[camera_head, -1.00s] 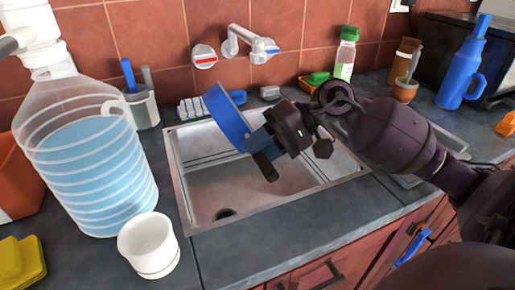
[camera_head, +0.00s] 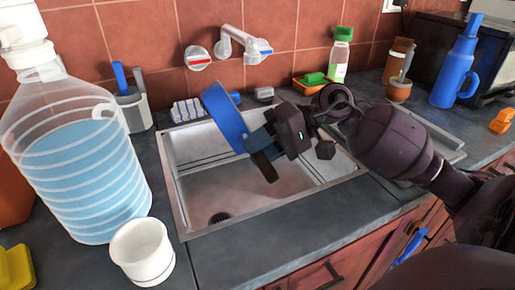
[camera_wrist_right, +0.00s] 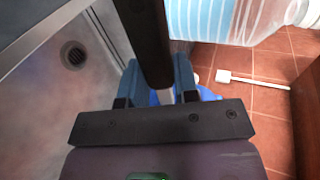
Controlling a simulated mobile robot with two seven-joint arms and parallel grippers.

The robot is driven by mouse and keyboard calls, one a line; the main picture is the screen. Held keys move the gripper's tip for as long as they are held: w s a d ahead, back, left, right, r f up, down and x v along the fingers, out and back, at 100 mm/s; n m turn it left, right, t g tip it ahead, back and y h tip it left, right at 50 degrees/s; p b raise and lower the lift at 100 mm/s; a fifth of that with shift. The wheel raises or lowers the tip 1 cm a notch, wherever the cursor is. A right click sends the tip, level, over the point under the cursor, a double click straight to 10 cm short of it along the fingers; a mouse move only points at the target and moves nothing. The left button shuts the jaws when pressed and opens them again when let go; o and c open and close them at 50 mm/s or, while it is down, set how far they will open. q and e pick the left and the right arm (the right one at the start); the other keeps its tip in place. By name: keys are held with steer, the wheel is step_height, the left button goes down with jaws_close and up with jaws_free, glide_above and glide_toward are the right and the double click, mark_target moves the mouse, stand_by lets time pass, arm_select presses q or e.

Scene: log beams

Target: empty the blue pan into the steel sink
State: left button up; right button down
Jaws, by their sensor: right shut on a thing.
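The blue pan (camera_head: 224,117) is tipped on its side above the steel sink (camera_head: 205,190), its round body steeply tilted. My right gripper (camera_head: 266,152) is shut on the pan's dark handle (camera_head: 265,167) and holds it over the basin. In the right wrist view the handle (camera_wrist_right: 148,40) runs between the fingers, with a bit of blue pan behind them. The inside of the pan faces away, so its contents cannot be seen. The sink's drain (camera_head: 220,217) shows at the front left, and nothing lies on the visible basin floor. My left gripper is not in view.
A large water bottle (camera_head: 78,180) and a white cup (camera_head: 142,250) stand left of the sink. The faucet (camera_head: 243,45) is on the wall behind. A green-capped bottle (camera_head: 340,57) and blue flask (camera_head: 458,70) stand at the back right. The front counter (camera_head: 300,225) is clear.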

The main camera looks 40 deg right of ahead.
steer(key=shift+d+f+y+b, duration=0.1)
steer(key=shift+d+y+b, duration=0.15)
steer(key=shift+y+b, duration=0.15)
steer(key=shift+t, duration=0.3)
stand_by(0.3)
steer(key=shift+r, duration=0.35)
steer(key=shift+s+d+r+y, duration=0.1)
steer(key=shift+d+r+y, duration=0.2)
steer(key=shift+r, duration=0.3)
steer(key=shift+a, duration=0.1)
